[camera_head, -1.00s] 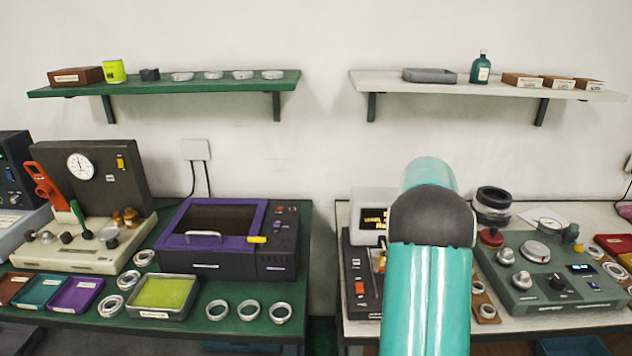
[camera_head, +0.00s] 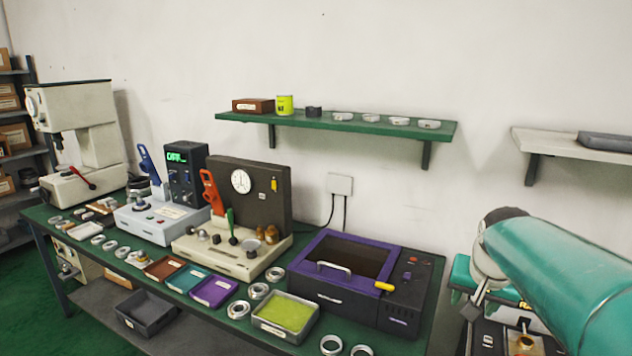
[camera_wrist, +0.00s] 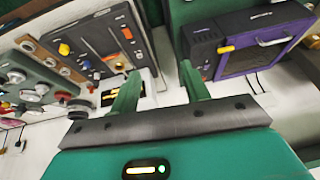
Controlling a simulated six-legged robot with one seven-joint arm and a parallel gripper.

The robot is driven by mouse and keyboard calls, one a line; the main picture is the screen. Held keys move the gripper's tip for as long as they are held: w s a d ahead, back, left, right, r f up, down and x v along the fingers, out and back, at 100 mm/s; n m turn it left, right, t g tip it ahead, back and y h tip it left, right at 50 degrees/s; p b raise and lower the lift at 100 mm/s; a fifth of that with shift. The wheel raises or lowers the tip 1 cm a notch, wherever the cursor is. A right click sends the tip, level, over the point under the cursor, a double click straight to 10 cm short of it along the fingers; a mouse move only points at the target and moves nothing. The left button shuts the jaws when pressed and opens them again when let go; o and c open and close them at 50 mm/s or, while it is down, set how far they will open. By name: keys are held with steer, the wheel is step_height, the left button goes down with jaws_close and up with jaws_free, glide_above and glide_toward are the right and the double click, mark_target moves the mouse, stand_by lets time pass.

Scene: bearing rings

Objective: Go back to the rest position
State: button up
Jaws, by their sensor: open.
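My gripper (camera_wrist: 160,92) shows in the wrist view with its two green fingers apart and nothing between them. The wrist picture is tilted, with the purple-lidded machine (camera_wrist: 262,45) at the upper right and a dark control panel (camera_wrist: 100,42) at the upper left. In the head view my teal arm enters from the lower right, over the right bench; the fingertips are not clearly seen there. The purple-lidded machine (camera_head: 350,272) stands on the green bench, left of my arm and apart from it.
The green bench (camera_head: 225,332) holds a dial press (camera_head: 245,190), a yellow-green tray (camera_head: 284,314), coloured trays and several metal rings. A green shelf (camera_head: 340,122) and a white shelf (camera_head: 560,146) hang on the wall. A grey bin (camera_head: 145,312) sits below. Green floor is free at lower left.

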steer(key=s+a+f+n+y, duration=0.1)
steer(key=s+a+n, duration=0.2)
steer(key=s+a, duration=0.5)
steer(key=s+a+f+n+t+y, duration=0.1)
steer(key=s+a+f+n, duration=0.1)
steer(key=s+a, duration=0.6)
steer(key=shift+a+f+n, duration=0.25)
steer(key=shift+a+n, duration=0.2)
steer(key=shift+n, duration=0.25)
steer(key=shift+w, duration=0.1)
stand_by(0.5)
